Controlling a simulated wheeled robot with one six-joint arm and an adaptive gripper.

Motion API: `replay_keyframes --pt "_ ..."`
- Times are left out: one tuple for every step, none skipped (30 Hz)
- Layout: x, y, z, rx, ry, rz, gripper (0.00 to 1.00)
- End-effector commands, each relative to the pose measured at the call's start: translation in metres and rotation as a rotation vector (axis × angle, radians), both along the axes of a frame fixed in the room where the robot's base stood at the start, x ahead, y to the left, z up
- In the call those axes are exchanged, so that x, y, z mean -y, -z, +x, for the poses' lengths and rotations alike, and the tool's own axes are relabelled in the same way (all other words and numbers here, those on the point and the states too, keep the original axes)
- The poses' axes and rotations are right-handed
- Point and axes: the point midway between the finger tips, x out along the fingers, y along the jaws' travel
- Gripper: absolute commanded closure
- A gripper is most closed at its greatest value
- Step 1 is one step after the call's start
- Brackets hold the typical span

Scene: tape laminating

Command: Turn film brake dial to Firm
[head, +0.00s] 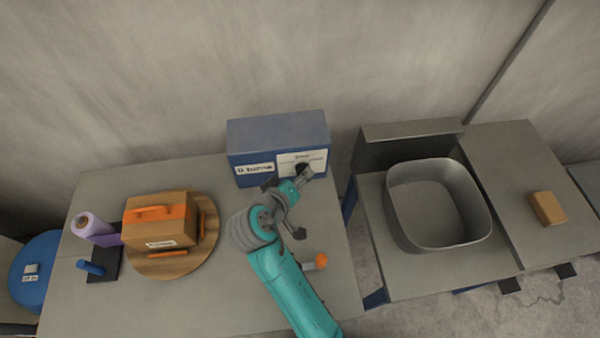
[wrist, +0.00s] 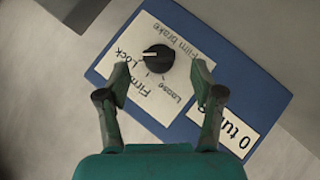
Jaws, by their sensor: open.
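The film brake dial (wrist: 158,58) is a round black knob with a white mark. It sits on a white label plate (wrist: 180,50) reading Film brake, Loose, Firm and Lock. The mark points left in the wrist view, toward the Lock word.
The box stands at the back of a grey table (head: 190,310). To the left are a wooden turntable (head: 165,267) with a box (head: 160,222) and a purple film roll (head: 92,228). An orange-tipped item (head: 320,261) lies beside my arm. A grey bin (head: 437,205) is to the right.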

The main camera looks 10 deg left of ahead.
Motion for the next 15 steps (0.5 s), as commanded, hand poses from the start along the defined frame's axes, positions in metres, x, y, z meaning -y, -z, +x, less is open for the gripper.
replay_keyframes --pt "0.003 0.005 0.007 -0.001 0.004 -0.001 0.33" --pt "0.004 0.007 0.01 -0.001 0.004 -0.001 0.33" --pt "0.005 0.009 0.014 0.0 0.002 -0.002 0.33" --pt "0.006 0.011 0.017 -0.001 0.002 -0.001 0.33" --pt "0.006 0.013 0.019 -0.001 0.002 -0.001 0.33" --pt "0.007 0.015 0.022 -0.001 0.002 -0.001 0.33" --pt "0.007 0.016 0.023 0.0 0.002 0.0 0.33" --pt "0.008 0.016 0.025 0.0 0.001 0.001 0.33" --pt "0.008 0.017 0.026 0.0 0.001 0.001 0.33" --pt "0.008 0.018 0.027 0.0 0.0 0.0 0.33" --pt "0.008 0.018 0.028 0.0 0.0 0.0 0.33" --pt "0.009 0.019 0.028 0.0 0.0 0.0 0.33" --pt "0.008 0.019 0.028 0.0 0.0 0.0 0.33" --pt "0.009 0.019 0.028 -0.001 -0.001 0.001 0.33" --pt "0.009 0.019 0.028 -0.001 -0.001 0.001 0.33"
